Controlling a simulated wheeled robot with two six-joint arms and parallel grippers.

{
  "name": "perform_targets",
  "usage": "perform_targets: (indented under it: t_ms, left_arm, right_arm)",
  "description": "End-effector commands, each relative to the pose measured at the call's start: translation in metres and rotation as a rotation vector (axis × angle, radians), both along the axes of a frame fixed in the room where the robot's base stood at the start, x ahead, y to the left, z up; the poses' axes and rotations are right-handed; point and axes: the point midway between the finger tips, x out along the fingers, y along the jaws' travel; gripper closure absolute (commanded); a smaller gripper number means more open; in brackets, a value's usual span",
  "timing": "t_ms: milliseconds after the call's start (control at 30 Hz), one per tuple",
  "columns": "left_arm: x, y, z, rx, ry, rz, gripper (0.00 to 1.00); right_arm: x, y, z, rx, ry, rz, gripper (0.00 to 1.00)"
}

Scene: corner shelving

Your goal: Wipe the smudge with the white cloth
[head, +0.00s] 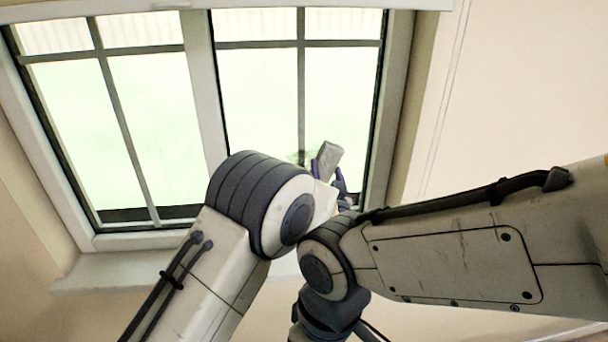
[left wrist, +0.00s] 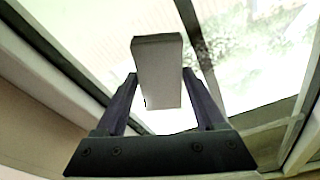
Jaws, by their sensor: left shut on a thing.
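The white cloth (head: 330,157) is a pale folded block in front of the lower right window pane. My left gripper (head: 327,173) is shut on it, with one dark purple finger on each side. The left wrist view also shows the cloth (left wrist: 158,65) between the fingers of my left gripper (left wrist: 158,83). A faint dark greenish smudge (head: 297,157) shows on the glass just left of the cloth, by the vertical bar. I cannot tell whether the cloth touches the glass.
The window frame (head: 208,100) and dark glazing bars (head: 301,75) surround the panes. A pale sill (head: 110,272) runs below. My two arms cross close together in front of the window's lower part. The wall (head: 530,90) at the right is bare.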

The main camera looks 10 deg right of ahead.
Motion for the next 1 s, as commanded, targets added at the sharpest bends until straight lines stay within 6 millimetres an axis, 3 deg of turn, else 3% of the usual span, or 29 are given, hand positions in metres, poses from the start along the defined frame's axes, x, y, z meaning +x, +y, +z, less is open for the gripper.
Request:
perform_targets:
  t_ms: [167, 500, 800, 1000]
  left_arm:
    - [0.003, 0.001, 0.0, -0.002, 0.0, -0.002, 0.92]
    - [0.003, 0.034, 0.0, -0.001, -0.002, 0.009, 0.92]
    - [0.001, 0.041, 0.0, -0.003, 0.0, 0.005, 0.92]
    - [0.0, 0.055, -0.001, -0.001, 0.0, 0.004, 0.92]
  right_arm:
    - [0.0, 0.0, -0.006, 0.0, 0.0, 0.0, 0.0]
    - [0.0, 0.0, -0.016, 0.0, 0.0, 0.0, 0.0]
    - [0.0, 0.0, -0.018, 0.0, 0.0, 0.0, 0.0]
    - [0.0, 0.0, -0.025, 0.0, 0.0, 0.0, 0.0]
